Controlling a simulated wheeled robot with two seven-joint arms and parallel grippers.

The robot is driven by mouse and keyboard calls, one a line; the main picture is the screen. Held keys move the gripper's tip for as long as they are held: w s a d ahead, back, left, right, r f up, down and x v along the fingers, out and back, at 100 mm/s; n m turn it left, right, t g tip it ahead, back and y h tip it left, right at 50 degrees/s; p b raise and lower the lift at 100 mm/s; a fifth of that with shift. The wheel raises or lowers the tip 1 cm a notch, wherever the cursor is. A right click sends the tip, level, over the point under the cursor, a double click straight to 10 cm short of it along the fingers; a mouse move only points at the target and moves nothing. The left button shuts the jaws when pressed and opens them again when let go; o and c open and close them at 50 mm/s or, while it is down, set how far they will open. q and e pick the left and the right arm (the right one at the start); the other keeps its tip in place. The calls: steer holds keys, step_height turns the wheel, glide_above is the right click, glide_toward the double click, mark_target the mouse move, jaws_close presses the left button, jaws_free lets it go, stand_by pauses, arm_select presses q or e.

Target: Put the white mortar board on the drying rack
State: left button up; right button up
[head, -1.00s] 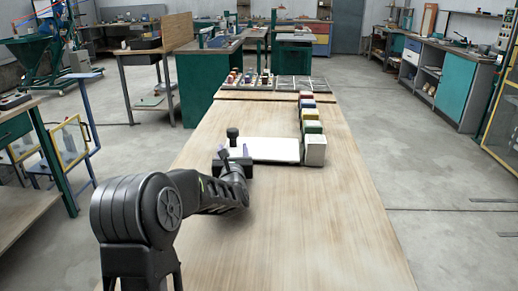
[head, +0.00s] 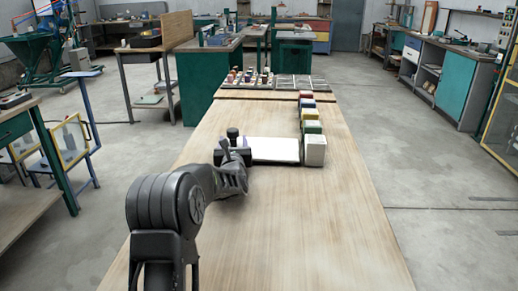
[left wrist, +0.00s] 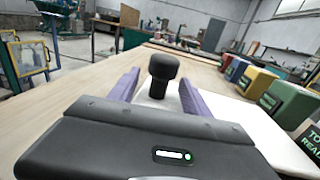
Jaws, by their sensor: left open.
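The white mortar board (head: 272,149) lies flat on the wooden table. A black round-topped knob (head: 232,132) stands at its left end, and it also shows in the left wrist view (left wrist: 162,68). My left gripper (head: 235,147) is low over the table at the near side of the knob. Its purple fingers are open in the left wrist view (left wrist: 160,90), one on each side of the knob, with no clear contact. The gripper's dark body hides part of the board's left end. My right gripper is not in view. I cannot tell which thing is the drying rack.
Trays of small items (head: 250,78) stand at the table's far end. The near right table is clear. A yellow-framed cage (head: 71,142) stands at left.

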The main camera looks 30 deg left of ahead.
arm_select(q)
steer(key=shift+c, duration=0.5)
jaws_close()
steer(key=shift+r, duration=0.1)
stand_by(0.3)
